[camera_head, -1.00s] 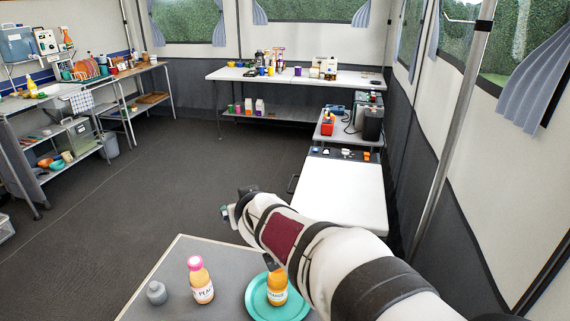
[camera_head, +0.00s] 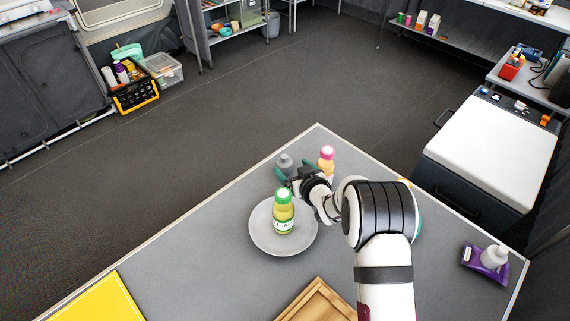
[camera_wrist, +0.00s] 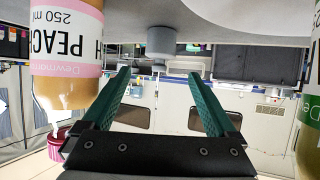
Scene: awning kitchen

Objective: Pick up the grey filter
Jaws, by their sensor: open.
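The grey filter (camera_head: 285,163) stands on the grey table near its far edge. It shows upside down in the wrist view (camera_wrist: 162,42), straight ahead between the fingers and beyond their tips. My gripper (camera_head: 281,181) is open and empty just in front of the filter, low over the table. Its two green fingers (camera_wrist: 160,74) are spread apart in the wrist view. The filter looks apart from both fingers, though its base is partly hidden by my gripper in the head view.
A pink-capped peach bottle (camera_head: 327,158) stands right of the filter and close by my fingers in the wrist view (camera_wrist: 66,55). A green-capped bottle (camera_head: 283,215) stands on a grey plate (camera_head: 262,243) nearer me. A wooden board (camera_head: 318,301), yellow mat (camera_head: 95,302) and purple pack (camera_head: 474,260) lie around.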

